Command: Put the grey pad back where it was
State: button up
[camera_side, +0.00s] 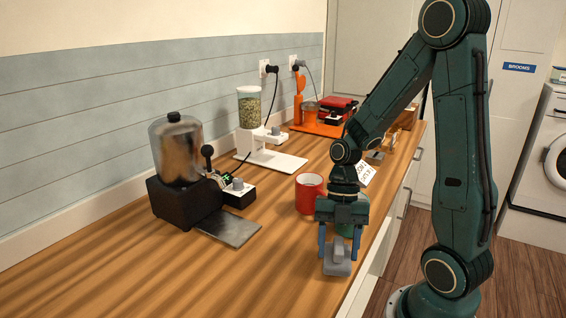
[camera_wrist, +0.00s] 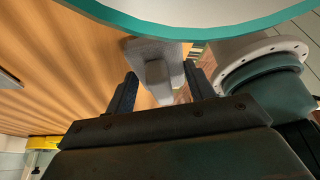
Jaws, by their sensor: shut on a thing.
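The grey pad (camera_side: 338,267), a flat block with a raised grip, is at the front right of the wooden counter. My gripper (camera_side: 339,250) points down with its blue fingers on either side of the pad's grip, shut on it. In the wrist view the pad (camera_wrist: 154,49) shows beyond and between my fingertips (camera_wrist: 162,84). I cannot tell whether its underside touches the counter. A flat dark grey plate (camera_side: 230,228) lies in front of the black machine at the left.
The black machine with a metal hopper (camera_side: 178,150) and a white dispenser (camera_side: 250,125) stand along the wall. The counter's front left is clear.

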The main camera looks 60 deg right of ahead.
jog(key=shift+f, duration=0.25)
jog(key=shift+f, duration=0.1)
jog(key=o, duration=0.9)
jog(key=shift+o, duration=0.2)
jog(key=v, duration=1.2)
jog(key=shift+a+r, duration=0.15)
jog(key=shift+r, duration=0.05)
